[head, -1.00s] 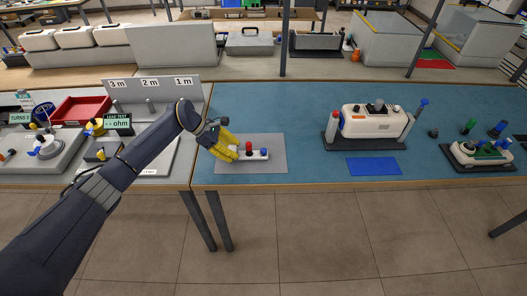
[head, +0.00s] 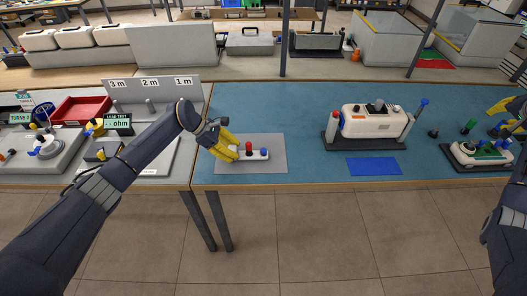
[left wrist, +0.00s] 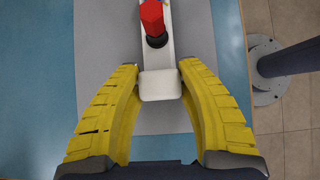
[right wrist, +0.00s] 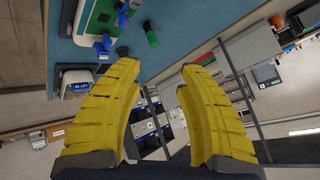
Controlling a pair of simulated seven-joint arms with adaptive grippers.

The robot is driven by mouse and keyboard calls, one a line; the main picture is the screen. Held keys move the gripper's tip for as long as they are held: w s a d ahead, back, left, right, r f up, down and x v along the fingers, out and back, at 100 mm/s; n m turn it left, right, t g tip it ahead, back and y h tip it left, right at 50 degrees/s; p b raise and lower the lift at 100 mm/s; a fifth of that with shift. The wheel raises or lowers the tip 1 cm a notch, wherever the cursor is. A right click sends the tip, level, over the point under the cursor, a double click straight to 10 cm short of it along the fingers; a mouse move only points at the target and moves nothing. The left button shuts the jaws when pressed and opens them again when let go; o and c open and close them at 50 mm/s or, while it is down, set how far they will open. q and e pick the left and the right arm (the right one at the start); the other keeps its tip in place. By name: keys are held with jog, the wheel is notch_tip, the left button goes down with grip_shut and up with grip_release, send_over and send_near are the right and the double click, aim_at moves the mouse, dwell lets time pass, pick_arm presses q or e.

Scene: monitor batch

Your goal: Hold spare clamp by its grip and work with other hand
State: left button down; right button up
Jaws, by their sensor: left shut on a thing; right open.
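A white bar-shaped piece (head: 257,155), which I take as the spare clamp, has a red knob and a blue knob. It lies on a grey mat (head: 278,168) at the front left of the blue table. My left gripper (head: 235,153) is shut on its left end. In the left wrist view the yellow fingers (left wrist: 160,70) close around the white end block (left wrist: 160,86), with the red knob (left wrist: 153,20) beyond. My right gripper (head: 503,112) is open and empty at the right edge, above and behind a white-and-green device (head: 478,153); the device partly shows in the right wrist view (right wrist: 97,18).
A white box-like unit (head: 372,122) on a dark base stands in the middle, with a blue mat (head: 374,166) before it. Green (head: 470,126) and blue posts stand near the right device. A red tray (head: 80,110) is on the left table. Clear blue surface lies around the grey mat.

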jog(key=w+a+r+n+t+y, duration=0.1)
jog(key=w+a+r+y, duration=0.2)
jog(key=w+a+r, duration=0.65)
jog(key=w+a+r+n+t+y, duration=0.1)
jog(key=w+a+r+y, duration=0.3)
jog(key=a, duration=1)
jog(key=w+a+r+n+t+y, duration=0.1)
jog(key=w+a+r+t+y, duration=0.15)
jog(key=w+a+r, duration=0.7)
jog(key=a+f+n+g+y, duration=0.2)
jog(key=a+f+n+g, duration=0.1)
jog(key=a, duration=0.9)
jog(key=n+g+h, duration=0.7)
jog(key=n+g, duration=0.3)
jog(key=n, duration=0.7)
send_over(264, 150)
jog(key=shift+t, duration=0.25)
jog(key=f, duration=3.2)
jog(key=shift+w+d+f, duration=0.1)
jog(key=shift+w+f, duration=0.1)
jog(key=shift+w, duration=0.15)
jog(key=shift+s+a+f+n+h, duration=0.25)
jog(key=shift+s+f+n, duration=0.1)
jog(key=shift+f+n, duration=0.15)
jog(key=shift+f, duration=3.35)
jog(key=shift+r, duration=0.1)
